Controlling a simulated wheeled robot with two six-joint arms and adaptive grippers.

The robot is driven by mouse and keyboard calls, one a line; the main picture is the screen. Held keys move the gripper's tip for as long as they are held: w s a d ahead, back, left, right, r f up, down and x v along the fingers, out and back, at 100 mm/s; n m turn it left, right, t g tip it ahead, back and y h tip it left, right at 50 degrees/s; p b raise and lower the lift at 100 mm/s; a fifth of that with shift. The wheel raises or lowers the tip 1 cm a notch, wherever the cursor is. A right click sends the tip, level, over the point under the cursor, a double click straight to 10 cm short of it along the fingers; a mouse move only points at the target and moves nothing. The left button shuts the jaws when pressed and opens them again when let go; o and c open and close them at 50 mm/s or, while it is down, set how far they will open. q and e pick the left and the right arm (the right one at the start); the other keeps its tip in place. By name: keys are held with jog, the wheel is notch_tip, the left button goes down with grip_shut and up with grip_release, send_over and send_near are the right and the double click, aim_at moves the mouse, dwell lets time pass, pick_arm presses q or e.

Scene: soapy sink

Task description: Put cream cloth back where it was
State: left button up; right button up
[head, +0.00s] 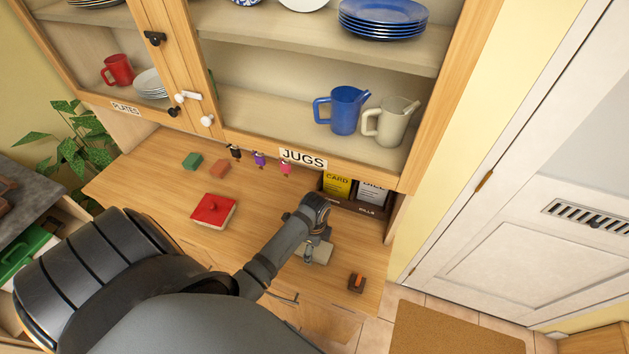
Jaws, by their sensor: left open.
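A cream cloth (321,254) lies on the wooden dresser top, towards its front right. It looks like a small pale folded pad. My left gripper (314,246) is open, pointing down right over the cloth. Its fingers hide part of the cloth, and I cannot tell whether they touch it. My right gripper is not in view.
Card and bill holders (355,190) stand behind my gripper. A small dark brown and orange item (357,281) lies near the right front edge.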

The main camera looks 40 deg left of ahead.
pick_arm(q)
notch_tip(320, 180, up, 12)
jog(key=b, duration=0.2)
jog(key=shift+r, duration=0.15)
dwell(0.5)
